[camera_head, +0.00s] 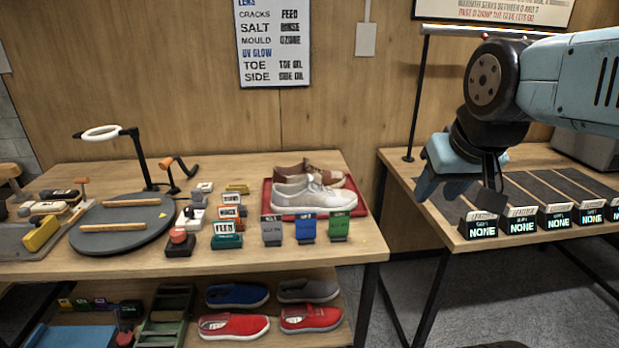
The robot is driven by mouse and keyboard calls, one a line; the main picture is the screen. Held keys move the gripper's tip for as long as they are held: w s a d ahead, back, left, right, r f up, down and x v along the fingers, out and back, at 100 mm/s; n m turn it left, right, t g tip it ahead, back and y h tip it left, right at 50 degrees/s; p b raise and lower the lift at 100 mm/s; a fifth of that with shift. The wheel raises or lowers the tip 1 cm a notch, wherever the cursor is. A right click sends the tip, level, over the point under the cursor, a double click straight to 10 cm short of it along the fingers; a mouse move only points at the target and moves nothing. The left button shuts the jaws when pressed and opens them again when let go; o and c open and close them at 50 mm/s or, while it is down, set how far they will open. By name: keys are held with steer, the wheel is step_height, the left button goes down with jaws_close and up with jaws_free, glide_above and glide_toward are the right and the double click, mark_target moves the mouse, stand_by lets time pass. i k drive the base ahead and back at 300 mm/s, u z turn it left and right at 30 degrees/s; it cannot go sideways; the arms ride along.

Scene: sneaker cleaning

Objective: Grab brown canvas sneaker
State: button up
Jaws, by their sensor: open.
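A brown sneaker (328,174) sits on a red tray (267,200) at the right end of the left table. A light grey-white sneaker (312,198) lies in front of it and hides much of its side; its upper and toe show. I cannot tell its material. My gripper (459,192) is open and empty. It hangs to the right of the tray, above the near left part of the right table, apart from both sneakers.
Small cards (305,229) stand in front of the tray. A grey round turntable (122,238) and a ring lamp (101,133) are at left. Red slip-ons (234,326) and other shoes lie on the lower shelf. The right table carries dark lanes with "NONE" labels (482,229).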

mark_target(334, 179)
steer(key=i, duration=0.85)
steer(key=u, duration=0.05)
